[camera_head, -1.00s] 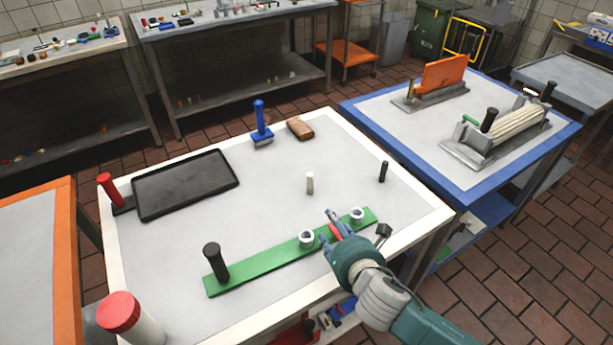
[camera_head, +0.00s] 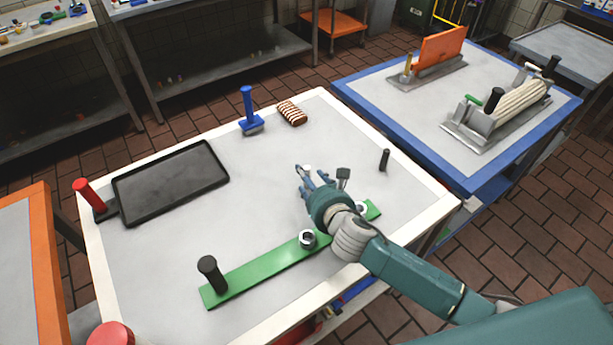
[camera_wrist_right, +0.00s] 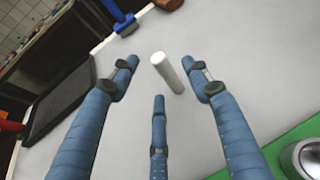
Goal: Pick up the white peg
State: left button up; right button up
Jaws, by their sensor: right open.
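The white peg (camera_wrist_right: 168,73) stands on the table in the right wrist view, ahead of and between my open fingers. In the head view only its top (camera_head: 307,168) shows, just beyond the fingertips; the hand hides the rest. My right gripper (camera_head: 318,177) reaches over the table from the right; it also shows in the right wrist view (camera_wrist_right: 163,72). It is open and empty, its blue fingers spread, with no clear contact with the peg. My left gripper is not in view.
The green board (camera_head: 265,268) with metal rings and a black peg (camera_head: 211,273) lies near the front, under my right arm. A black peg (camera_head: 384,159) stands at right.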

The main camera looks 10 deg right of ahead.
aim_at(305, 187)
jog(key=x, duration=0.3)
jog(key=shift+w, duration=0.3)
jog(key=shift+w+f, duration=0.2)
jog(key=shift+w, duration=0.2)
jog(key=c, duration=0.8)
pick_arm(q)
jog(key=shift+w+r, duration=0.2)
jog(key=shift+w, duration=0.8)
pick_arm(e)
grip_shut()
